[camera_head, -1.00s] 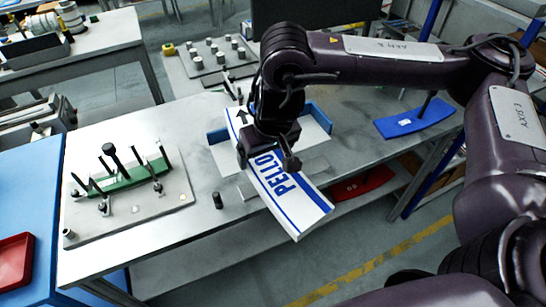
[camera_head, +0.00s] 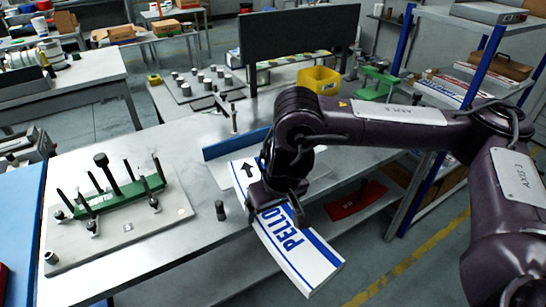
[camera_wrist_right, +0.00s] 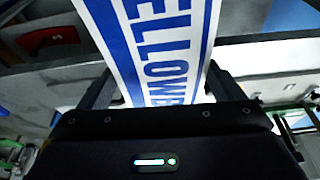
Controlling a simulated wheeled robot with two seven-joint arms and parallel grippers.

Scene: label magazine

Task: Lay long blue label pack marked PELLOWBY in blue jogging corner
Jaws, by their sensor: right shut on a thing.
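The long white label pack (camera_head: 303,258) has blue stripes, and "PELLO" reads on it in the head view. My right gripper (camera_head: 275,208) is shut on it across its middle. In the wrist view the pack (camera_wrist_right: 150,40) lies between both fingers (camera_wrist_right: 160,92), showing "ELLOWB". The pack slants, its arrow end toward the blue jogging corner and its near end out past the table's front edge. The corner's blue wall (camera_head: 233,145) stands just behind the arrow end; its other parts are hidden by my arm and the pack. I cannot tell whether they touch. My left gripper is out of view.
A green fixture (camera_head: 133,197) with upright black pins stands on a grey plate at the left. A short black post (camera_head: 220,211) stands left of the pack. A red tray (camera_head: 354,202) lies on the lower shelf. A dark panel (camera_head: 300,45) stands behind.

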